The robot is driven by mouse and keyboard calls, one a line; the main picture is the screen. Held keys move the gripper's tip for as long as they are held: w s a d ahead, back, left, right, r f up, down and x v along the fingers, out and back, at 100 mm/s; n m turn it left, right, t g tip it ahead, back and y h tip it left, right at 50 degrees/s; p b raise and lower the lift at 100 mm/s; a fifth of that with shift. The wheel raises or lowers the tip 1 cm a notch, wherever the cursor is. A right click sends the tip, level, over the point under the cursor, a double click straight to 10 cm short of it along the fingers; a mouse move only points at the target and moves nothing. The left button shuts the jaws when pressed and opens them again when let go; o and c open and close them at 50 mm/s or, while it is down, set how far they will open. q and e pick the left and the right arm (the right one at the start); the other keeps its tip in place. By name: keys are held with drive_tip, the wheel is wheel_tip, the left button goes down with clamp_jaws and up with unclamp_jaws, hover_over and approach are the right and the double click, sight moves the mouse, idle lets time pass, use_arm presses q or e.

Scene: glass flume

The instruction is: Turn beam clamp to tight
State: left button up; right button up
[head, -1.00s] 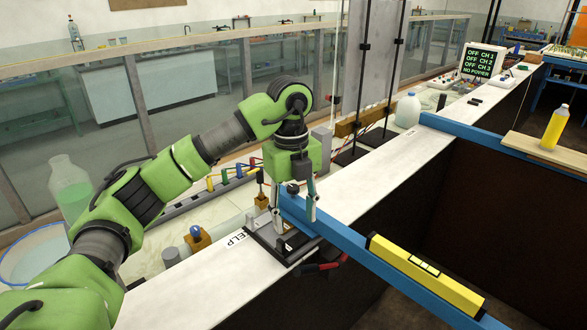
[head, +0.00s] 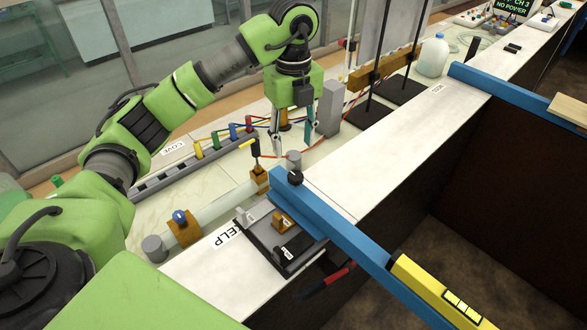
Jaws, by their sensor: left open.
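A blue beam (head: 345,220) crosses from the white ledge over the dark trough. A small black knob (head: 294,177) sits on top of its near end and looks like the beam clamp; its setting is too small to read. My left gripper (head: 293,148) is open and empty, pointing down just beyond the knob and apart from it. Its two fingers hang over the bench behind the beam's end. My right gripper is out of view.
A dark plate with levers (head: 278,238) lies beside the beam's end. A red-and-black handle (head: 328,281) is below it. A yellow level (head: 435,290) lies on the beam. A grey block (head: 329,103) and plugs with coloured cables (head: 233,131) stand near the gripper.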

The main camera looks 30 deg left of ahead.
sight(295, 175)
use_arm(q)
drive_tip(key=f, duration=0.1)
drive_tip(key=f+p, duration=0.1)
drive_tip(key=f, duration=0.1)
drive_tip(key=shift+w+d+f, duration=0.15)
drive_tip(key=shift+w+f, duration=0.15)
drive_tip(key=shift+w, duration=0.1)
drive_tip(key=f, duration=0.1)
drive_tip(key=f+p, duration=0.1)
drive_tip(key=w+f, duration=0.1)
drive_tip(key=f, duration=0.1)
drive_tip(key=shift+a+p, duration=0.25)
drive_tip(key=shift+p, duration=0.05)
wheel_tip(295, 175, down, 2)
drive_tip(key=shift+s+a+f+p, duration=0.1)
drive_tip(key=shift+f+p, duration=0.1)
drive_tip(key=shift+p, duration=0.25)
drive_tip(key=shift+f, duration=0.85)
drive_tip(key=shift+c, duration=0.7)
drive_tip(key=c, duration=1)
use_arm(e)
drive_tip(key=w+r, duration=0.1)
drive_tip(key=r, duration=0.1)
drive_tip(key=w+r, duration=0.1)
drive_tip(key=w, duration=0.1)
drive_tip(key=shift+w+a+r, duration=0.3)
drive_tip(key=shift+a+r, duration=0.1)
